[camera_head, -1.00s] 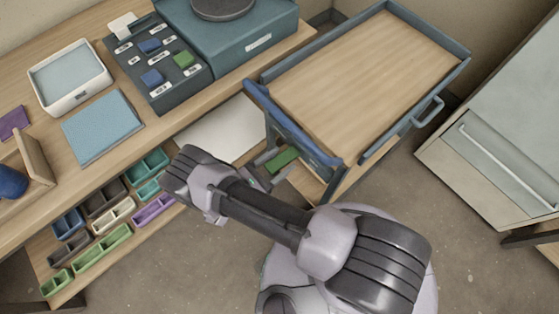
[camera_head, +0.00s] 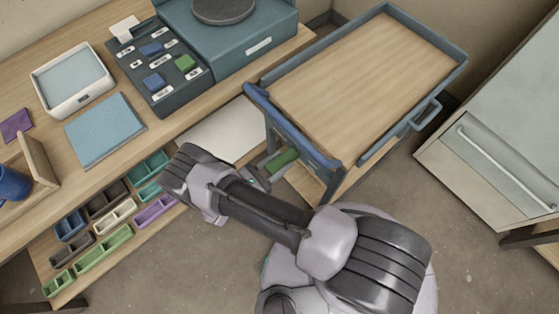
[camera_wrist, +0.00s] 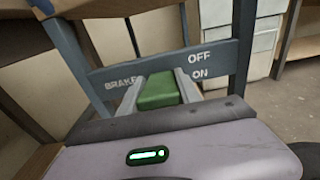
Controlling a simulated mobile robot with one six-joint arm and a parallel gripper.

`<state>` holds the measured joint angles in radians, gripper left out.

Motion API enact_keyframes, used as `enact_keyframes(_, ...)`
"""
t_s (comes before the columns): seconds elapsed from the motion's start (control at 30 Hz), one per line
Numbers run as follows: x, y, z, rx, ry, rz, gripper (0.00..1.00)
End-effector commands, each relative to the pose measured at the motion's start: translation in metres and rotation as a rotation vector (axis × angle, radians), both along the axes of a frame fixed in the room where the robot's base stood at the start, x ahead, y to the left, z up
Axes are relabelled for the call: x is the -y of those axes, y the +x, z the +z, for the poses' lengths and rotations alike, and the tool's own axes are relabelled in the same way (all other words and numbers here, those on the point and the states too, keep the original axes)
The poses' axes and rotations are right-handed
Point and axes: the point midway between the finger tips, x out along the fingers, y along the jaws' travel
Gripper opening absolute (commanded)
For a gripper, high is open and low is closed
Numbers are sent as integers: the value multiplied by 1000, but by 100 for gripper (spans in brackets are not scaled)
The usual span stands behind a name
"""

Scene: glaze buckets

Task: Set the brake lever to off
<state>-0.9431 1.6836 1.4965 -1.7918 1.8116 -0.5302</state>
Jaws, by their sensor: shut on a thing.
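The brake lever is a green bar (camera_head: 282,160) on the near end of the blue-grey cart (camera_head: 360,85). In the wrist view the green lever (camera_wrist: 158,92) sits between the two grey fingers of my gripper (camera_wrist: 158,84), which is shut on it. The crossbar behind it reads BRAKE on the left, OFF at upper right and ON below that. The lever shows at about the height of ON, below OFF. In the head view my gripper (camera_head: 264,174) is at the lever's near end, partly hidden by my wrist.
A workbench (camera_head: 235,85) with a control panel (camera_head: 160,65) stands at the left. Its lower shelf holds several coloured trays (camera_head: 105,220). A pale cabinet (camera_head: 500,140) stands at the right. Open floor lies between cart and cabinet.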

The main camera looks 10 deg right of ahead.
Motion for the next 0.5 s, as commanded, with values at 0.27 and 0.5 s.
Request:
enact_keyframes(0.27, 5, 2, 25, -114, 165, -2, 0)
enact_keyframes(0.5, 12, 7, 39, -239, 354, -4, 0)
